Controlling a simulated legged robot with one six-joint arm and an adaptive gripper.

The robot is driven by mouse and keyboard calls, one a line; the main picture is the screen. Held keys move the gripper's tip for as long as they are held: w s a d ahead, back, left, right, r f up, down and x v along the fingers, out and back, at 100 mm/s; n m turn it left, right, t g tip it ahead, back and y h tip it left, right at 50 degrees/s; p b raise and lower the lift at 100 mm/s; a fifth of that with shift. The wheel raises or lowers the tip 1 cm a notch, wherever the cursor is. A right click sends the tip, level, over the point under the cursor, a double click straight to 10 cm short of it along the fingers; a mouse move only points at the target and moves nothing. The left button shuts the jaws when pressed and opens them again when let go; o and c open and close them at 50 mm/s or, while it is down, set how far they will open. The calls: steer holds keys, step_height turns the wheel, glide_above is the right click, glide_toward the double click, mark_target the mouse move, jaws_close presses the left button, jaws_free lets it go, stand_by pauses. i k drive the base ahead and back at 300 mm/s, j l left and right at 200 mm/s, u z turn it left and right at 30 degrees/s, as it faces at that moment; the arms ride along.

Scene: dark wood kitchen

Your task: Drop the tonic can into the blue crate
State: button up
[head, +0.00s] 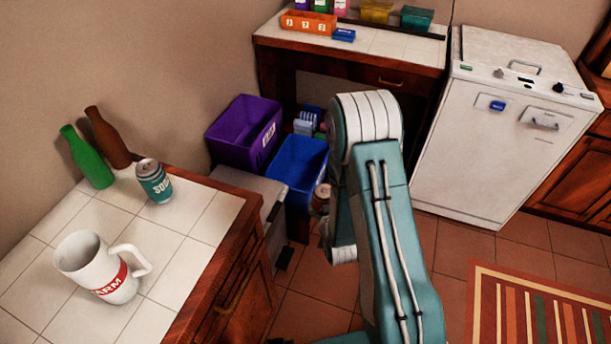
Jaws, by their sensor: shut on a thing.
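The blue crate (291,172) stands low between the counter and the back table, its right side hidden behind my arm. A can with a silver top and reddish-brown side (321,194), seemingly the tonic can, shows at the left edge of my arm, in front of the crate's right part. Its label cannot be read. My gripper (322,208) is mostly hidden behind my arm and is shut on this can. Whether the can is over the crate or in front of it is hard to tell.
A purple crate (240,131) stands left of the blue one. The tiled counter (197,223) holds a soda can (154,183), a white mug (97,267), a green bottle (88,158) and a brown bottle (107,138). A white dishwasher (497,150) stands right.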

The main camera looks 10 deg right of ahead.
mark_target(294, 172)
steer(key=i+l+u, duration=0.8)
steer(key=l, duration=0.25)
steer(key=l+u, duration=0.3)
steer(key=i+l+u, duration=0.25)
steer(key=l, duration=0.35)
steer(key=l+u, duration=0.3)
steer(key=l, duration=0.15)
steer(key=l+u, duration=0.25)
steer(key=l, duration=0.25)
